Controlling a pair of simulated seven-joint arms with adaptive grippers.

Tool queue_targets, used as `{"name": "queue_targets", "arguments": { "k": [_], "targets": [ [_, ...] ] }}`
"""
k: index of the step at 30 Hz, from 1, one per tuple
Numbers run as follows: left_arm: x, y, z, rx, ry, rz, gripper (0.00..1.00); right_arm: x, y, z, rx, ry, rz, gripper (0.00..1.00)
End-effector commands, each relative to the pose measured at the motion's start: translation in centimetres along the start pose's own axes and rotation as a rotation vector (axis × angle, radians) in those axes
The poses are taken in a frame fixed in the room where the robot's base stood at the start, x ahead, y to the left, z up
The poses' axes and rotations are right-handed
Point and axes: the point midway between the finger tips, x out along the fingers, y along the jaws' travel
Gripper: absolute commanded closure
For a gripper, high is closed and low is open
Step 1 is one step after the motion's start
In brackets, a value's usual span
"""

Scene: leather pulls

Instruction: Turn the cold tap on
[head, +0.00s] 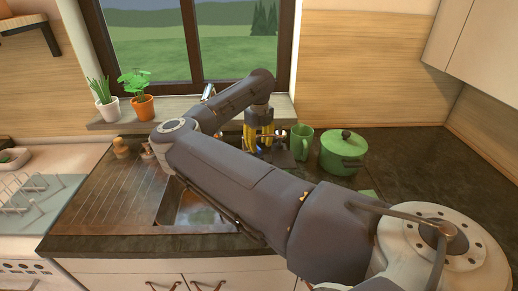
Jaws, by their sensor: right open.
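My right arm crosses the counter from the lower right. Its gripper (265,143) points down behind the sink, near the window sill, and its jaws are open. A small blue spot (243,143) shows just left of the fingers; it may be part of the cold tap, but it is too small to tell. A small silvery piece (208,92) stands up behind my arm in front of the window; I cannot tell if it belongs to the tap. The sink (183,210) is partly covered by my arm. The tap handles are not clearly visible, and contact cannot be judged. My left gripper is not in view.
A green mug (301,142) and a lidded green pot (342,152) stand close right of the gripper. Two potted plants (142,106) (107,110) stand on the sill. Small bottles (121,148) stand behind the drainboard (110,198). A dish rack (35,193) is at left.

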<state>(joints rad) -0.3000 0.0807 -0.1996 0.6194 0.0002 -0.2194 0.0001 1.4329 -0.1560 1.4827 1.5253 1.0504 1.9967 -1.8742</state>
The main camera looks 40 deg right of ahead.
Motion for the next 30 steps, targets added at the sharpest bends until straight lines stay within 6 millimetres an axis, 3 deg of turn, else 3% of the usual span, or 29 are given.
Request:
{"name": "queue_targets", "arguments": {
  "k": [6,15,21,30],
  "targets": [
    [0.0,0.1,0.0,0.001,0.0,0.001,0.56,-4.0,0.0,0.0,0.0,-0.003,0.001,0.63],
    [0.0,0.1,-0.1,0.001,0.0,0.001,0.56,-8.2,0.0,0.0,-0.001,-0.001,0.0,0.63],
    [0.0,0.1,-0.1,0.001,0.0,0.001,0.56,-9.4,0.0,0.0,-0.001,0.0,0.0,0.63],
    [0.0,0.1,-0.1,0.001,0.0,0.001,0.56,-9.6,0.0,0.0,-0.001,0.001,0.0,0.63]
  ]
}}
